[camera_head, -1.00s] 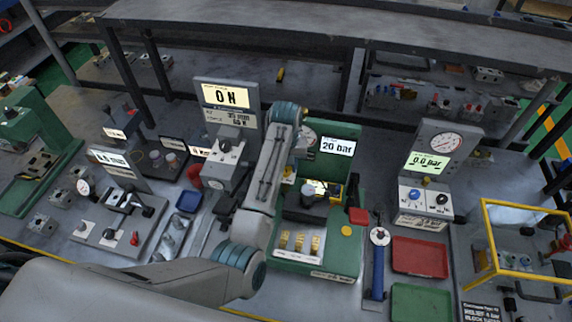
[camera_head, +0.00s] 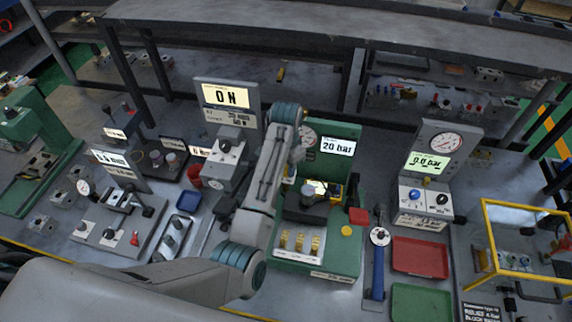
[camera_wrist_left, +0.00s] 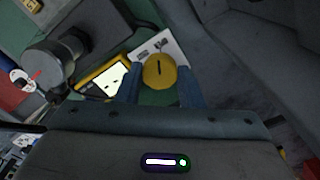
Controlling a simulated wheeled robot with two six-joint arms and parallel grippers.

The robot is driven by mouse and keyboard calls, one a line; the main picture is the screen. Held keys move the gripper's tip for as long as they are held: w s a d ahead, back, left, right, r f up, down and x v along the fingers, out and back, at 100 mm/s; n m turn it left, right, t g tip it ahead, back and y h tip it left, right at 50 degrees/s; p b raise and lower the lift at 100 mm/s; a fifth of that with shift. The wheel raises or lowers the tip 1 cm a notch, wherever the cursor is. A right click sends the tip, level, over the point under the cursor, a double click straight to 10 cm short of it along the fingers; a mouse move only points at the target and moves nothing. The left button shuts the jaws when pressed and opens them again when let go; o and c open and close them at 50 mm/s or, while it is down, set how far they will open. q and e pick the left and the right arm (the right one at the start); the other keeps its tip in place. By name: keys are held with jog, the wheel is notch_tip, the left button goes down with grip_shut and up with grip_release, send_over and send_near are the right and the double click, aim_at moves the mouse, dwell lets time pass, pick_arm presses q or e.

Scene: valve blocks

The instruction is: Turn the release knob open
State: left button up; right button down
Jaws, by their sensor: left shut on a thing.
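The release knob appears to be the round yellow knob (camera_wrist_left: 159,71) with a dark mark, in front of a white label plate (camera_wrist_left: 162,42) in the left wrist view. My left gripper (camera_wrist_left: 161,88) has its two blue-grey fingers on either side of the knob and is shut on it. In the head view my left gripper (camera_head: 296,152) is at the left side of the green test station (camera_head: 345,215); the arm largely hides the knob there. The station's display (camera_head: 338,146) reads 20 bar. My right gripper is not in view.
A yellow-framed display (camera_wrist_left: 108,80) and a dark cylinder (camera_wrist_left: 45,60) stand close left of the knob. The grey force stand (camera_head: 228,95) reads 0 N. A red tray (camera_head: 420,257) and a green tray (camera_head: 420,303) lie to the right, beside a blue-handled tool (camera_head: 378,270).

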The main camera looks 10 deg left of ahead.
pick_arm(q)
jog(key=shift+m, duration=0.6)
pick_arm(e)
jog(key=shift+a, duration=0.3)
pick_arm(q)
jog(key=o, duration=1)
jog(key=shift+c, duration=0.2)
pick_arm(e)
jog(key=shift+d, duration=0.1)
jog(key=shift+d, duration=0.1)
